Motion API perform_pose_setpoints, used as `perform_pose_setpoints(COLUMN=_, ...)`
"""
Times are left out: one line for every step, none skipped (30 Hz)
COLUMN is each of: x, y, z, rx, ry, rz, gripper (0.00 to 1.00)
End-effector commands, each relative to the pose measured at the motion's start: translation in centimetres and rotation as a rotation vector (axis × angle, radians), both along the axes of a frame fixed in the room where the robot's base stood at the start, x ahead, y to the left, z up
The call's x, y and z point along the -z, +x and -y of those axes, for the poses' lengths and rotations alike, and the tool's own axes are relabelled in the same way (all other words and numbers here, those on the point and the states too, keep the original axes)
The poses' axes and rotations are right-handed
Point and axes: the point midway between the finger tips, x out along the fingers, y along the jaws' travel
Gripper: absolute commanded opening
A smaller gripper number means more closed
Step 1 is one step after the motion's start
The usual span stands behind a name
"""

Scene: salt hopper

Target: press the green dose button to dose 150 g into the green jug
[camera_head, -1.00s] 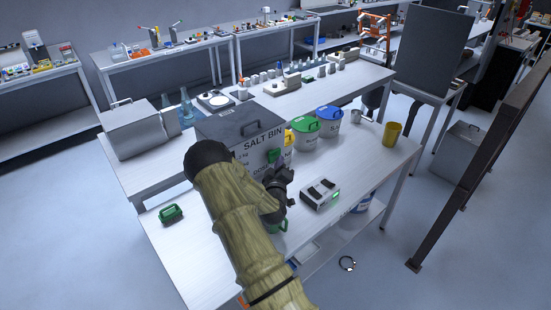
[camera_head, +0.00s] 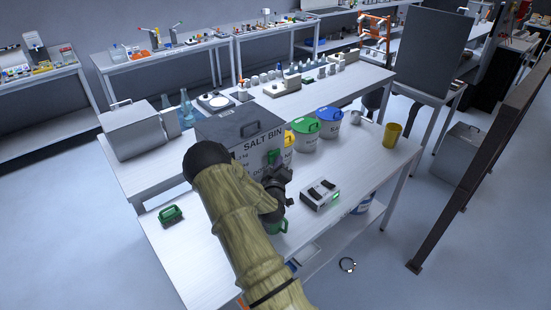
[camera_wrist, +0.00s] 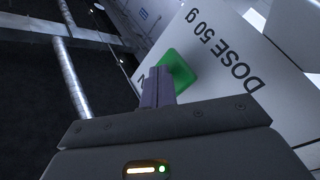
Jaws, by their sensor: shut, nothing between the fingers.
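The grey salt bin (camera_head: 222,133) stands on the near bench with its lid closed. The green dose button (camera_head: 273,156) is on its front face. In the wrist view the green button (camera_wrist: 180,68) sits on a pale panel beside the printed words "DOSE 50 g". My gripper (camera_wrist: 158,84) is shut and empty, its fingertips at the button's near edge; I cannot tell whether they touch it. In the head view my gripper (camera_head: 275,168) is just below the button. A green container, probably the jug (camera_head: 281,226), shows below my wrist, mostly hidden by my arm.
Yellow, green (camera_head: 305,125) and blue (camera_head: 329,115) lidded tubs stand right of the bin. A small box with dark switches and a green light (camera_head: 320,196) sits near the bench front. A green-handled item (camera_head: 171,214) lies at left. A yellow cup (camera_head: 392,133) is at right.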

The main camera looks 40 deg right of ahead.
Motion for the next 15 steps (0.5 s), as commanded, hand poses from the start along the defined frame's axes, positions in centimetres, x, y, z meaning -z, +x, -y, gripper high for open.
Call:
perform_pose_setpoints(x=-0.01, y=0.09, z=-0.01, rx=-0.001, ry=0.0, rz=0.0, gripper=0.0)
perform_pose_setpoints(x=-0.01, y=0.12, z=-0.01, rx=-0.001, ry=0.0, rz=0.0, gripper=0.0)
perform_pose_setpoints(x=-0.01, y=0.16, z=-0.01, rx=-0.001, ry=0.0, rz=0.0, gripper=0.0)
perform_pose_setpoints(x=-0.01, y=0.19, z=-0.02, rx=-0.001, ry=0.0, rz=0.001, gripper=0.0)
perform_pose_setpoints(x=-0.01, y=0.22, z=-0.02, rx=-0.001, ry=0.0, rz=0.001, gripper=0.0)
perform_pose_setpoints(x=-0.01, y=0.26, z=-0.02, rx=-0.001, ry=0.0, rz=0.001, gripper=0.0)
perform_pose_setpoints(x=-0.01, y=0.29, z=-0.03, rx=-0.001, ry=0.0, rz=0.001, gripper=0.0)
perform_pose_setpoints(x=-0.02, y=0.32, z=-0.03, rx=-0.001, ry=0.0, rz=0.001, gripper=0.0)
perform_pose_setpoints(x=-0.02, y=0.36, z=-0.03, rx=-0.001, ry=0.0, rz=0.001, gripper=0.0)
perform_pose_setpoints(x=-0.02, y=0.39, z=-0.04, rx=-0.001, ry=0.0, rz=0.001, gripper=0.0)
perform_pose_setpoints(x=-0.03, y=0.43, z=-0.04, rx=-0.001, ry=0.0, rz=0.001, gripper=0.0)
perform_pose_setpoints(x=-0.03, y=0.47, z=-0.04, rx=-0.001, ry=-0.001, rz=0.002, gripper=0.0)
perform_pose_setpoints(x=-0.03, y=0.51, z=-0.05, rx=-0.001, ry=-0.001, rz=0.002, gripper=0.0)
perform_pose_setpoints(x=-0.03, y=0.53, z=-0.05, rx=-0.001, ry=-0.001, rz=0.002, gripper=0.0)
perform_pose_setpoints(x=-0.03, y=0.58, z=-0.05, rx=-0.001, ry=-0.001, rz=0.002, gripper=0.0)
